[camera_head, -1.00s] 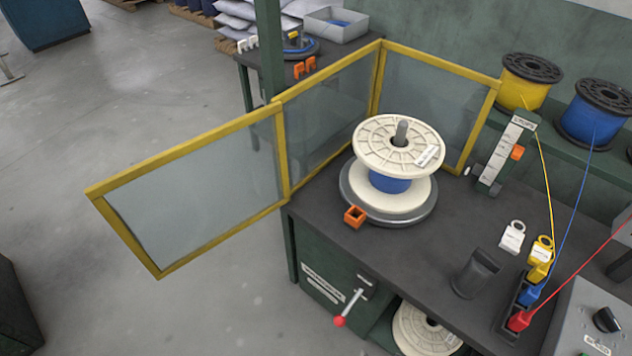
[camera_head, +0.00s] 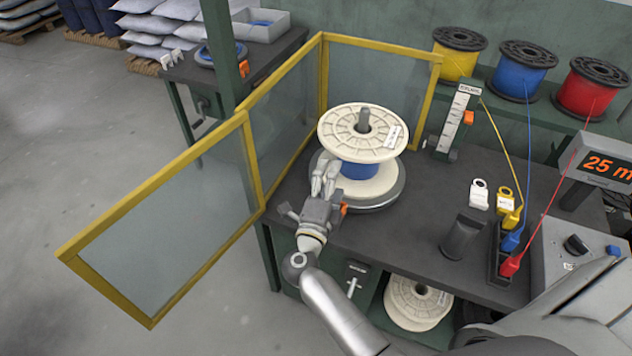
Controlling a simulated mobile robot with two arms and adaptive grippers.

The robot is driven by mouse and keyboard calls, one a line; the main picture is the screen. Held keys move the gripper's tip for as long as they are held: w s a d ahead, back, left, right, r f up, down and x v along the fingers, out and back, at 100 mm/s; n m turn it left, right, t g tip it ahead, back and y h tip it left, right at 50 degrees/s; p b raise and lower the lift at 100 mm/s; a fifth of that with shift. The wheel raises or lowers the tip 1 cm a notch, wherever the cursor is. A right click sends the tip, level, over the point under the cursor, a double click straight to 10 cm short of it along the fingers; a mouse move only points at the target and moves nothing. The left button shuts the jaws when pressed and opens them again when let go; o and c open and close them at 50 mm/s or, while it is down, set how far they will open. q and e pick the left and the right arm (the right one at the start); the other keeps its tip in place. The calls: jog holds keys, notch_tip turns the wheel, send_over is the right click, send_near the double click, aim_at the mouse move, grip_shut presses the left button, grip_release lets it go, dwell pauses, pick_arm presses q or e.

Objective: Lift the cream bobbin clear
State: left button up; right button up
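The cream bobbin (camera_head: 345,118) with blue wire (camera_head: 360,171) wound on its core stands upright on a grey round turntable (camera_head: 392,196). A grey spindle (camera_head: 363,118) sticks up through its centre hole. My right gripper (camera_head: 325,166) is at the bobbin's near left side, its fingers pointing up at the gap between the flanges and overlapping the lower flange in the picture. I cannot tell whether they touch it or how far they are spread. An orange block (camera_head: 344,209) at the turntable's rim is partly hidden by the gripper. My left gripper is out of view.
Yellow-framed clear panels (camera_head: 283,105) fence the bench's left and back. A height gauge (camera_head: 458,120), a dark stand (camera_head: 463,235) and colored wire clips (camera_head: 512,240) stand to the right. Spools (camera_head: 525,72) sit on the back shelf. Another cream spool (camera_head: 418,303) is below the bench.

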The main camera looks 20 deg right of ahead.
aim_at(347, 159)
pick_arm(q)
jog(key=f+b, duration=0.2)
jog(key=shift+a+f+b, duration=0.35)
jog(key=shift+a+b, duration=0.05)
pick_arm(e)
jog(key=w+d, duration=0.2)
jog(key=w+d+m+g, duration=0.1)
jog(key=w+d, duration=0.1)
jog(key=d, duration=0.1)
jog(key=w+d+m+g+h, duration=0.1)
jog(key=w+d, duration=0.1)
jog(key=d, duration=0.1)
jog(key=shift+d+f, duration=0.1)
jog(key=shift+d, duration=0.1)
grip_shut()
dwell(0.8)
